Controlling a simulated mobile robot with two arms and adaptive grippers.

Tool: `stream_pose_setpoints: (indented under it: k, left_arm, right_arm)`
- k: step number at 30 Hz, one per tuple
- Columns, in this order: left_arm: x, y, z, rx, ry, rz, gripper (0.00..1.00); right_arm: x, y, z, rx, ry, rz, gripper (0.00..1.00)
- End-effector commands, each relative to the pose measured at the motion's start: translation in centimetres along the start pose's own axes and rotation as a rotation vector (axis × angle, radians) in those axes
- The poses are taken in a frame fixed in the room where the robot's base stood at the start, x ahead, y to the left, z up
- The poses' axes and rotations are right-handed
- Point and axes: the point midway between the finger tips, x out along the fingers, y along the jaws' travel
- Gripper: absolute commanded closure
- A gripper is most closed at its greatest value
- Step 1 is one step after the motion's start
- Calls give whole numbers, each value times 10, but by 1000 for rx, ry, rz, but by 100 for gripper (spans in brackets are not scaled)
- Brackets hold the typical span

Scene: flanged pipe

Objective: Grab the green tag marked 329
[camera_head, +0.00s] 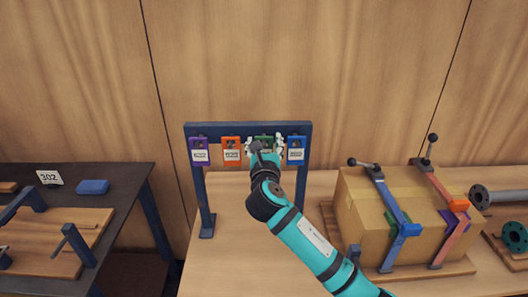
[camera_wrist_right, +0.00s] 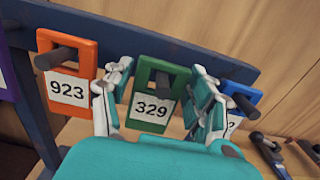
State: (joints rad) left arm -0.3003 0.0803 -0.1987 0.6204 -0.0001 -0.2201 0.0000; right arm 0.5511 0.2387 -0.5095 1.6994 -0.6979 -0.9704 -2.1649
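The green tag marked 329 (camera_wrist_right: 149,122) hangs on a dark peg of the blue rack in the right wrist view. In the head view the green tag (camera_head: 265,139) is mostly hidden behind my right gripper (camera_head: 264,147). My right gripper (camera_wrist_right: 160,105) is open, with one finger on each side of the green tag. A gap shows between the tag and the right finger; the left finger is close to its edge, and I cannot tell whether it touches. My left gripper is not in view.
An orange tag marked 923 (camera_wrist_right: 67,85) hangs left of the green one, and a blue tag (camera_head: 296,149) hangs right. A purple tag (camera_head: 199,152) is at the far left of the rack (camera_head: 248,127). A cardboard box (camera_head: 365,215) with clamps stands on the table at right.

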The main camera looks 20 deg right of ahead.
Motion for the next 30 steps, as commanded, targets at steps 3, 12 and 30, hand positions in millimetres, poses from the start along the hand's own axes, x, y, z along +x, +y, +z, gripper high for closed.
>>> stream_pose_setpoints:
  k: [3,12,30]
  left_arm:
    - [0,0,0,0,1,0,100]
    - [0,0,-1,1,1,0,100]
    - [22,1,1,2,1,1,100]
  right_arm:
    - [0,0,0,-1,0,0,60]
    - [0,0,0,-1,0,0,76]
    - [-72,1,3,1,-1,5,76]
